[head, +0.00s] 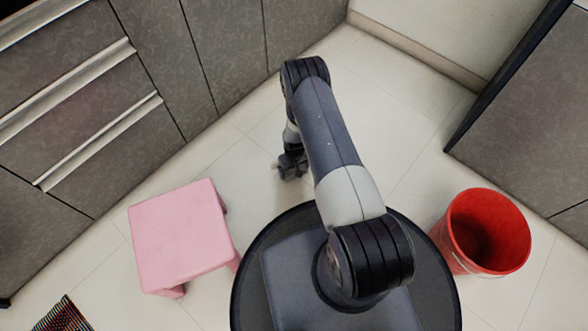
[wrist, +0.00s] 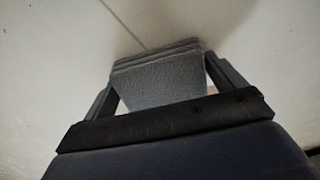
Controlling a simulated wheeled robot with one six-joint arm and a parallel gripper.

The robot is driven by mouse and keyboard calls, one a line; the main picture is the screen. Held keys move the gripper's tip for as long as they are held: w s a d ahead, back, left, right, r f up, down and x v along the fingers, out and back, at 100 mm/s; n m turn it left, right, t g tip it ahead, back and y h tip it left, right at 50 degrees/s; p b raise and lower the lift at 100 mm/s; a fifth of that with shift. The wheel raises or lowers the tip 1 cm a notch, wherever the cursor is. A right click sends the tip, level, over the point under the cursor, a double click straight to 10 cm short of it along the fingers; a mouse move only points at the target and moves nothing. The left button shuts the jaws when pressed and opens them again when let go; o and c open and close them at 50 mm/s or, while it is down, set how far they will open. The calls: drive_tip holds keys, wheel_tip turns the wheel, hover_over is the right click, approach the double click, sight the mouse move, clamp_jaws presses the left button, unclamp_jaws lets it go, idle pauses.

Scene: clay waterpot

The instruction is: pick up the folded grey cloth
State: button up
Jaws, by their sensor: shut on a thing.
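The folded grey cloth (wrist: 158,78) shows in the wrist view as a layered, textured grey block. It sits between the two fingers of my gripper (wrist: 168,88), which is shut on it. The cloth's folded layers show along its far edge, and pale floor tiles lie behind it. In the head view my gripper (head: 290,165) hangs low over the floor, left of my arm. I cannot make out the cloth clearly in the head view. I cannot tell whether the cloth touches the floor.
A pink stool (head: 180,235) stands to the left of my base. A red bucket (head: 485,232) stands to the right. Grey cabinets (head: 90,90) line the upper left, and another grey unit (head: 530,120) is at the right. A striped mat (head: 63,315) lies at lower left. Tiled floor around my gripper is clear.

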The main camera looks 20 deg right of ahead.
drive_tip(key=shift+r+p, duration=2.3)
drive_tip(key=shift+r, duration=2.7)
drive_tip(key=shift+c, duration=0.5)
